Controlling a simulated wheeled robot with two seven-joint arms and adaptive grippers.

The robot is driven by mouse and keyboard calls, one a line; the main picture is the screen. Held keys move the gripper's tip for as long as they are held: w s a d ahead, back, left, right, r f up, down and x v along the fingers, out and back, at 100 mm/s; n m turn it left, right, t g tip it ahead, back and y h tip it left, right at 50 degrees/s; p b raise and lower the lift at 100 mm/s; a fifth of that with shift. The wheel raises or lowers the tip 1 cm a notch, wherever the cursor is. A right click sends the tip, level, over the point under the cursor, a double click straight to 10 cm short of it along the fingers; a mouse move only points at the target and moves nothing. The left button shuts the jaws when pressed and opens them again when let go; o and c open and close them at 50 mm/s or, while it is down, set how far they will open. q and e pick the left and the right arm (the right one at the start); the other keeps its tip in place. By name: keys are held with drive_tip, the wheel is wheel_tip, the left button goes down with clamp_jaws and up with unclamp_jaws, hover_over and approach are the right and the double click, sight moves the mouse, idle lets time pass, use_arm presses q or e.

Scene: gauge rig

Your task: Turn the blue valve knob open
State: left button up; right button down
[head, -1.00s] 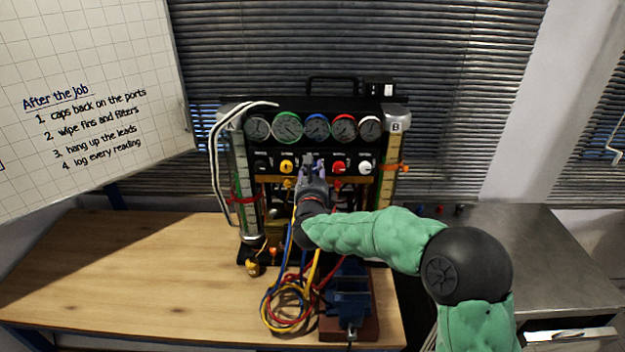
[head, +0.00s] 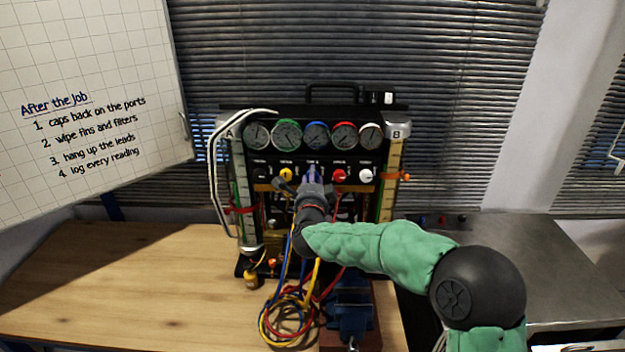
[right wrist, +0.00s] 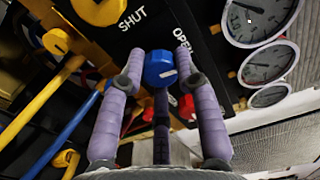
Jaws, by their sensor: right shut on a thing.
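The blue valve knob (right wrist: 160,68) sits between the two purple fingers of my right gripper (right wrist: 158,72) in the right wrist view. The gripper is shut on it. A small white mark shows on the knob's face, toward its lower right. The panel word SHUT is up and left of the knob and OPEN is up and right. In the head view my right gripper (head: 312,180) reaches the middle of the knob row and hides most of the blue knob. My left gripper is not in view.
A yellow knob (head: 286,175) and a red knob (head: 339,176) flank the gripper closely. Dial gauges (head: 316,135) line the panel above. Coloured hoses (head: 290,315) hang below, beside a blue vise (head: 349,312). The left bench top (head: 130,280) is clear.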

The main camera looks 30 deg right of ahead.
drive_tip(key=shift+n, duration=0.9)
drive_tip(key=c, duration=0.9)
unclamp_jaws()
drive_tip(key=shift+a, duration=0.1)
drive_tip(key=v, duration=1.2)
drive_tip(key=shift+f, duration=0.15)
